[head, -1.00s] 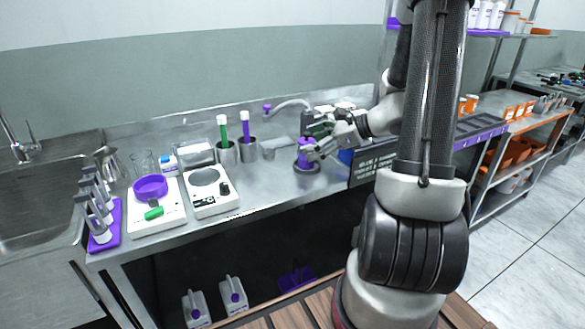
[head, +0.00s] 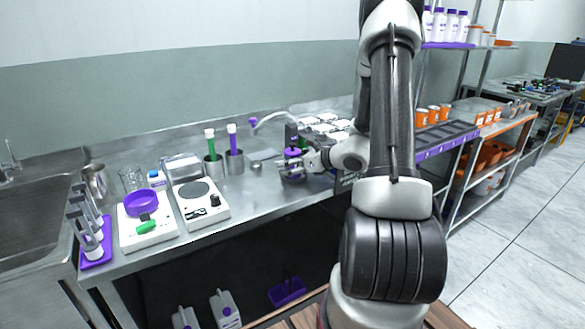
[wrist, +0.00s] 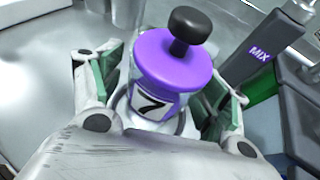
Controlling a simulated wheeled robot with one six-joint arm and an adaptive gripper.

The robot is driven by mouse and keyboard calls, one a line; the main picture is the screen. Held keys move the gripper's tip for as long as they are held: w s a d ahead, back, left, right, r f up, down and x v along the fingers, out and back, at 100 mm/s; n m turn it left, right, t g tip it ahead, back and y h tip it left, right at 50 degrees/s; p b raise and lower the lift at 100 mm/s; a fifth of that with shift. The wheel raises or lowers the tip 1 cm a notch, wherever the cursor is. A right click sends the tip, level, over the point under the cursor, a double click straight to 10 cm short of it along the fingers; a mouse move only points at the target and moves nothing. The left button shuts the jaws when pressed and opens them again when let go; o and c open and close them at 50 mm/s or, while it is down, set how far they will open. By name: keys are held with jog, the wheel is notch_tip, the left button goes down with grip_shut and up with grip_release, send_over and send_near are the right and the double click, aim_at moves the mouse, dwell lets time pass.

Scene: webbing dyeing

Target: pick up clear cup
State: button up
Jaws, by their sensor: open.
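My gripper (head: 284,170) is low over the steel bench in the head view, its fingers open. In the wrist view, my gripper (wrist: 165,108) has one finger on each side of a purple-lidded container (wrist: 157,104) with a black knob and a white label reading 7. I cannot tell whether the fingers touch it. Its lower part is hidden by my gripper. In the head view its purple top (head: 292,152) shows just behind the fingers. Clear glass cups (head: 130,178) stand at the bench's left, far from my gripper. I cannot tell which is the task's cup.
A dark MIX-marked block (wrist: 255,60) stands close to the right finger. Two steel holders (head: 234,162) with green- and purple-capped tubes, a scale (head: 201,205) and another scale with a purple dish (head: 142,203) are to the left. The front bench strip is mostly clear.

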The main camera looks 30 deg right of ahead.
jog(key=shift+w, duration=0.1)
jog(key=shift+c, duration=0.2)
jog(key=c, duration=1.2)
